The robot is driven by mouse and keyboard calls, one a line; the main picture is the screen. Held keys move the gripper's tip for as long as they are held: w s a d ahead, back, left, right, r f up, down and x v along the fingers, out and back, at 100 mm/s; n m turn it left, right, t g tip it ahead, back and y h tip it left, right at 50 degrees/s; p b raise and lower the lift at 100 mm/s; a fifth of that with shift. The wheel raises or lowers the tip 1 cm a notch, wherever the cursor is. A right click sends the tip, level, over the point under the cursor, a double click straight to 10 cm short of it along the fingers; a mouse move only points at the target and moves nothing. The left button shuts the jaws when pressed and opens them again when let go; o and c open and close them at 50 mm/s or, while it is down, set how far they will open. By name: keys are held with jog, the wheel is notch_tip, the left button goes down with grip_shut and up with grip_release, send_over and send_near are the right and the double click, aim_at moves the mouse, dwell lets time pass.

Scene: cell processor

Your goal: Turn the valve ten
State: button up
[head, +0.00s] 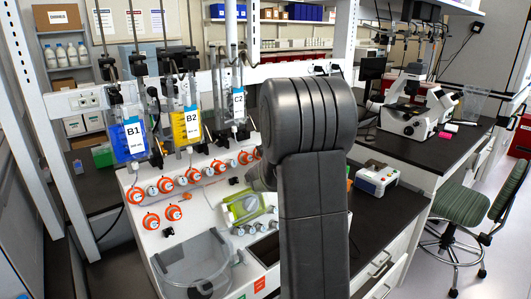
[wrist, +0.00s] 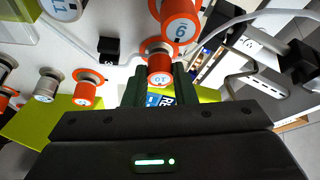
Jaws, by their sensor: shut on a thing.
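Valve ten (wrist: 160,77) is an orange knob with a pale face, its number 10 seen upside down in the wrist view. My gripper (wrist: 160,86) has its two dark fingers on either side of this knob and is shut on it. In the head view, my dark arm covers the gripper and most of the right end of the valve row, so I cannot make out valve ten there.
A larger-looking orange valve (wrist: 181,36) is close beyond valve ten. Other orange valves (head: 181,181) line the white panel. Bags B1 (head: 128,132), B2 (head: 186,124) and C2 (head: 236,108) hang above. A green-framed device (head: 243,207) sits below the valves.

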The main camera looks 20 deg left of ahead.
jog(key=shift+r+m+h+p, duration=0.1)
jog(key=shift+m+h+p, duration=0.2)
jog(key=shift+m, duration=0.5)
jog(key=o, duration=1)
jog(key=b+v, duration=0.2)
jog(key=v, duration=1.1)
jog(key=shift+s+d+r, duration=0.2)
jog(key=shift+s+r, duration=0.05)
jog(key=shift+r, duration=0.1)
